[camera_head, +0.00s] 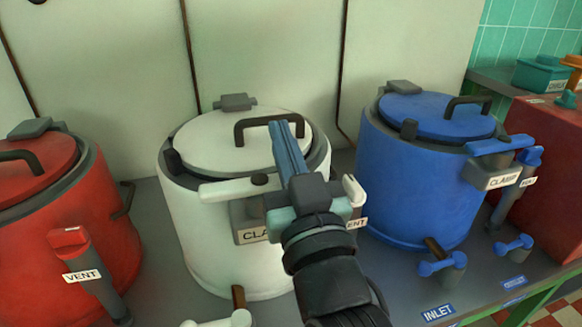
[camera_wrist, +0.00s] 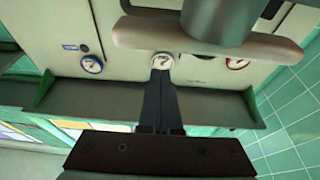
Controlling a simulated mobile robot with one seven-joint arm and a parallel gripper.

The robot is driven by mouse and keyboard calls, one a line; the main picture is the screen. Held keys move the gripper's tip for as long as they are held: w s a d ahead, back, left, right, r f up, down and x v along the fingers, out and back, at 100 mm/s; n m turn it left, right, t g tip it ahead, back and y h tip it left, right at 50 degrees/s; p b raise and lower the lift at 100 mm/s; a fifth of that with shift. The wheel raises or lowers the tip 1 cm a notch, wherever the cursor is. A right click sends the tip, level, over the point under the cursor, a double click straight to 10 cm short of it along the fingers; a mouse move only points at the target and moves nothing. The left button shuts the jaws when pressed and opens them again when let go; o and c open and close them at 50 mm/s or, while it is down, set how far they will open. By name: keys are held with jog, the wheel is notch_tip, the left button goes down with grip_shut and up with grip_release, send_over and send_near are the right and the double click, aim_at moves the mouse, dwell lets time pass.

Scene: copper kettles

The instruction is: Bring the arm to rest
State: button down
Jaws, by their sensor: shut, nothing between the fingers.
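My gripper (camera_head: 283,135) is in the middle of the head view, in front of the white kettle (camera_head: 205,225). Its two long fingers are closed together and empty, pointing up and away across the kettle's lid (camera_head: 210,145). In the wrist view the shut fingers (camera_wrist: 158,85) point toward a pale panel with round gauges. My gripper and wrist hide part of the white kettle's front, including part of its clamp label (camera_head: 252,235). Whether the fingers touch the lid or its dark handle (camera_head: 245,128) cannot be told.
A red kettle (camera_head: 110,235) stands left and a blue kettle (camera_head: 395,190) right, both lidded. White lever (camera_head: 232,190), vent valves and taps stick out in front. A red box (camera_head: 545,205) stands far right. In the wrist view a pale bar (camera_wrist: 205,35) is close above the fingers.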

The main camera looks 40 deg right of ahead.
jog(key=shift+s+a+f, duration=0.4)
jog(key=shift+s+f, duration=0.3)
jog(key=shift+s, duration=0.1)
jog(key=shift+s+a+f, duration=0.35)
jog(key=shift+s+f, duration=0.3)
jog(key=shift+s, duration=0.1)
